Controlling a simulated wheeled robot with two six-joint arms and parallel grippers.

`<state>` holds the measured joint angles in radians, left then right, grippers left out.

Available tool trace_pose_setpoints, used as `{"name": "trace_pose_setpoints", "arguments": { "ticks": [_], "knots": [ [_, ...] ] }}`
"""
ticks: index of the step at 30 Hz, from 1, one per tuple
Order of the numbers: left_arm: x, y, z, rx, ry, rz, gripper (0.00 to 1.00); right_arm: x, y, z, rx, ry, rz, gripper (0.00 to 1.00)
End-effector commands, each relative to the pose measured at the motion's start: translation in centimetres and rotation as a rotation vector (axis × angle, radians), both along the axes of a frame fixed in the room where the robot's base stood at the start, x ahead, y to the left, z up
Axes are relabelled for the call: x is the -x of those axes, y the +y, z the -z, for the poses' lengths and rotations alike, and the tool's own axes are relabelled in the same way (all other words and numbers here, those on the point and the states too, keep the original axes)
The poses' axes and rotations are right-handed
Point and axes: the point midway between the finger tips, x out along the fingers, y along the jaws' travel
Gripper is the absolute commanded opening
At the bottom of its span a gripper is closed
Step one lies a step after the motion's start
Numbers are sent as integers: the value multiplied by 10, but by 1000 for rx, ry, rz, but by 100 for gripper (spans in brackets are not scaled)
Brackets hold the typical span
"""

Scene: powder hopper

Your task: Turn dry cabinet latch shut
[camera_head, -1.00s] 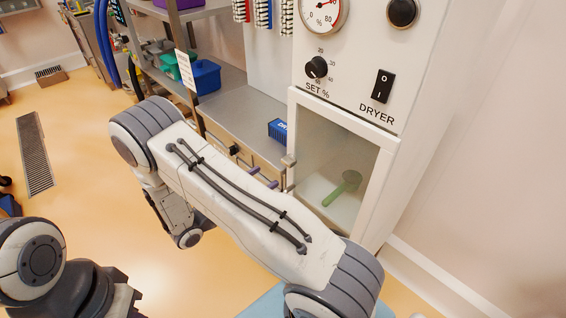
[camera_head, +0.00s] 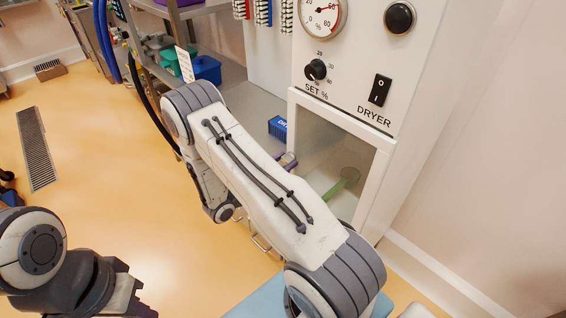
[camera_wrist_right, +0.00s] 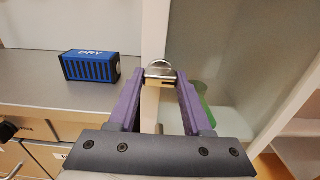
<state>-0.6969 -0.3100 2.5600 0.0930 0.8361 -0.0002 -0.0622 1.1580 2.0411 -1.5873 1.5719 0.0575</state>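The dry cabinet is the white dryer housing with a framed clear door (camera_head: 371,180). Its metal latch (camera_wrist_right: 160,72) shows at the door's left edge in the right wrist view. My right gripper (camera_wrist_right: 160,78) has its two purple fingertips on either side of the latch. The gap at the tips is about as wide as the latch, and I cannot tell whether they press on it. In the head view my right arm hides most of the gripper (camera_head: 287,161) and the latch.
A green scoop-like thing (camera_head: 342,183) shows behind the door. A blue box marked DRY (camera_wrist_right: 91,65) stands on the grey counter (camera_wrist_right: 45,92) left of the latch. A dial, a knob and a DRYER switch (camera_head: 380,90) are above the door. Open floor lies left.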

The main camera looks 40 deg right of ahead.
Motion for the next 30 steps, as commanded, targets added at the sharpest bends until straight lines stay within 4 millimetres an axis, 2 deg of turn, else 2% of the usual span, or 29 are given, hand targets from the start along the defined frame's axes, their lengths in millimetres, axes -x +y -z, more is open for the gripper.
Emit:
{"name": "trace_pose_setpoints", "arguments": {
  "ticks": [1,2,3,14,20,30],
  "knots": [
    [0,0,0,0,0,0,0,0,0,0,0,0,1,15],
    [0,0,0,0,0,0,0,0,0,0,0,0,1,4],
    [0,0,0,0,0,0,0,0,0,0,0,0,1,0],
    [0,0,-2,0,0,0,0,0,0,-1,5,62,1,0],
    [0,0,-4,0,0,0,0,0,0,-1,15,191,1,0],
    [0,0,-10,0,0,0,0,0,1,-1,40,505,1,0]
  ]
}}
